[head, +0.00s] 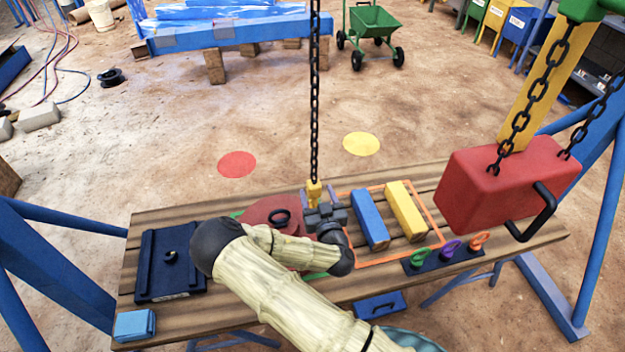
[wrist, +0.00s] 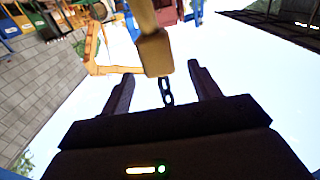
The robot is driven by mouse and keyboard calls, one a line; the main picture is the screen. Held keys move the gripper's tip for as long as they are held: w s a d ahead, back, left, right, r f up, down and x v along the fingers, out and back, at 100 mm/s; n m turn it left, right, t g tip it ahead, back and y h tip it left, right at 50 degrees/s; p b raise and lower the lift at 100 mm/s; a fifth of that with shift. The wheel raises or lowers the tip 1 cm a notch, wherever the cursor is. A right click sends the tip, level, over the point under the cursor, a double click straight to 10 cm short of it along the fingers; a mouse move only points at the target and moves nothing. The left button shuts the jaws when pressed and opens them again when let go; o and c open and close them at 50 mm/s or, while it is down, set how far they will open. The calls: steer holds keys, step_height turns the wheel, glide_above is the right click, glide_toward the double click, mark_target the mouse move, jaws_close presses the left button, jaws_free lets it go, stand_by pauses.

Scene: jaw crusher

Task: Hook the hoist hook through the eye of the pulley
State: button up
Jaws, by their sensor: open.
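A black chain (head: 314,100) hangs from above and ends in the yellow hoist hook block (head: 314,190) over the workbench. My gripper (head: 320,197) is open at this block, with its fingers apart on either side. In the wrist view the yellow block (wrist: 155,52) is in line with the gap between my open fingers (wrist: 162,82), and the chain shows beyond it. The hook's tip is not clearly visible. A red rounded piece with a dark ring (head: 270,210), apparently the pulley and its eye, lies on the bench left of my gripper. My arm partly covers it.
Blue (head: 369,220) and yellow (head: 405,211) bars lie in an orange frame to the right. A large red block (head: 490,185) hangs on chains further right. A dark blue plate (head: 165,272) lies at the bench's left.

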mark_target(312, 180)
steer(key=x, duration=0.6)
steer(key=shift+c, duration=0.2)
jaws_close()
